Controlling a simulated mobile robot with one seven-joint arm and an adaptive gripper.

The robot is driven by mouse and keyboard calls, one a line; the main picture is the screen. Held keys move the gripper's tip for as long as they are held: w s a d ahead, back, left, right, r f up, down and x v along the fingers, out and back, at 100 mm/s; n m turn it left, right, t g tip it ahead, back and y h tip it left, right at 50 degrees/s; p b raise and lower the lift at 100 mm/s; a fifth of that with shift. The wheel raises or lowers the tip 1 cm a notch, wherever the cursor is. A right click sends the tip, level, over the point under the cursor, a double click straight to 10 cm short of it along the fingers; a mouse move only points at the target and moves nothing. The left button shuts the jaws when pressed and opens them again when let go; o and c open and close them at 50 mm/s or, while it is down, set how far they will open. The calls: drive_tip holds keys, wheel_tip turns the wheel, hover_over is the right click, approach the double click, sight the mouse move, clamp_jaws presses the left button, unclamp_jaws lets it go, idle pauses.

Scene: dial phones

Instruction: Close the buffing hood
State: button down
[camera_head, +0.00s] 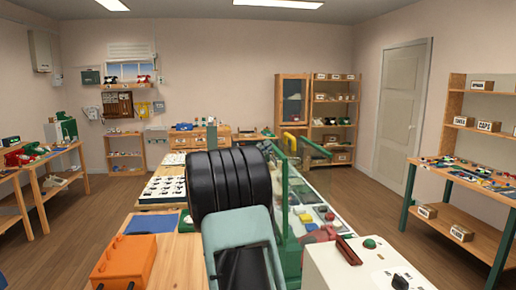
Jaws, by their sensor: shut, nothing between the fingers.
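A green-framed, clear-panelled structure (284,205) stands upright just right of my arm, on the central bench. I take it to be the buffing hood, with its panel raised. A yellow bar (290,141), perhaps its handle, shows near its top. Its lower left part is hidden behind my arm. My arm's black ribbed part and grey-green link fill the middle foreground. My gripper cannot be made out; the arm may hide it.
A white control box (365,265) with a green button and black knob stands at front right. A red rounded part (320,235) sits beside it. An orange box (127,260) is at front left. Trays of small parts (162,190) lie behind. Floor is clear toward the door.

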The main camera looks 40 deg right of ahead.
sight(286, 137)
drive_tip(key=d, duration=0.1)
drive_tip(key=d+r+p, duration=0.1)
drive_tip(key=d, duration=0.3)
drive_tip(key=shift+s+d+r+p, duration=0.1)
drive_tip(key=shift+s+r+p, duration=0.1)
drive_tip(key=shift+s+p, duration=0.15)
drive_tip(key=shift+s+d, duration=0.15)
drive_tip(key=shift+d, duration=0.2)
drive_tip(key=shift+s+d, duration=0.1)
